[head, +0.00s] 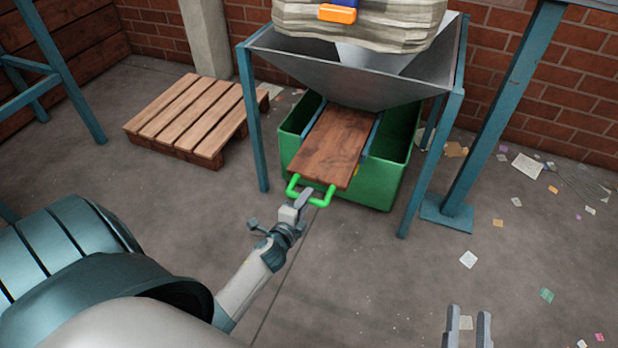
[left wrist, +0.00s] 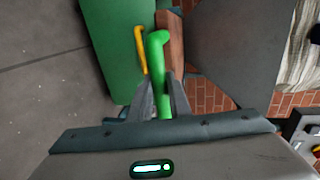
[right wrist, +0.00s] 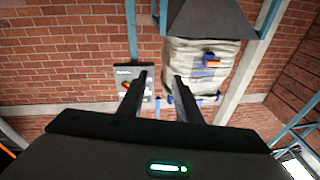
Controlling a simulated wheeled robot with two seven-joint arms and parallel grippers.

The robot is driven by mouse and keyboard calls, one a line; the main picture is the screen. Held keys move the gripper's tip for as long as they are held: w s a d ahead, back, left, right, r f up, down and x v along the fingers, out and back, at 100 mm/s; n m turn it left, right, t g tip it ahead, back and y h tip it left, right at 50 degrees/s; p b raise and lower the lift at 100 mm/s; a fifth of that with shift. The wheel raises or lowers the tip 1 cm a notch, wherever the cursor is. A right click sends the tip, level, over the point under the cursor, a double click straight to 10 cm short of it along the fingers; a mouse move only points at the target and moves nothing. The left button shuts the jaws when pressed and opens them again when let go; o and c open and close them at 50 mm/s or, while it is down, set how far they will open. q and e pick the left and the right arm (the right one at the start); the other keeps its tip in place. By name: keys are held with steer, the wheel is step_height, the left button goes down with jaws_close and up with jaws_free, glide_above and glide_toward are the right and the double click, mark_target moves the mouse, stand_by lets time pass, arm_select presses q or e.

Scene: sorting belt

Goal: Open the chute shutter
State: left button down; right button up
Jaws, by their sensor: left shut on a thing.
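The chute shutter is a brown wooden board (head: 335,143) under the grey metal hopper (head: 350,80), with a green bar handle (head: 325,200) on its near end. The board sticks out toward me over the green bin (head: 385,180). My left gripper (head: 304,203) is shut on the green handle, which also shows between its fingers in the left wrist view (left wrist: 158,60). My right gripper (head: 468,325) is at the bottom right of the head view, away from the shutter. Its fingers are apart with nothing between them in the right wrist view (right wrist: 160,95).
A wooden pallet (head: 195,118) lies on the floor at the left. Teal posts (head: 253,120) carry the hopper, and a thicker teal post (head: 490,120) stands at the right. A large pale sack (head: 400,30) hangs above the hopper. Paper scraps litter the floor at right.

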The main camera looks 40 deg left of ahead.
arm_select(q)
steer(key=c, duration=1.6)
jaws_free()
steer(key=shift+c, duration=0.2)
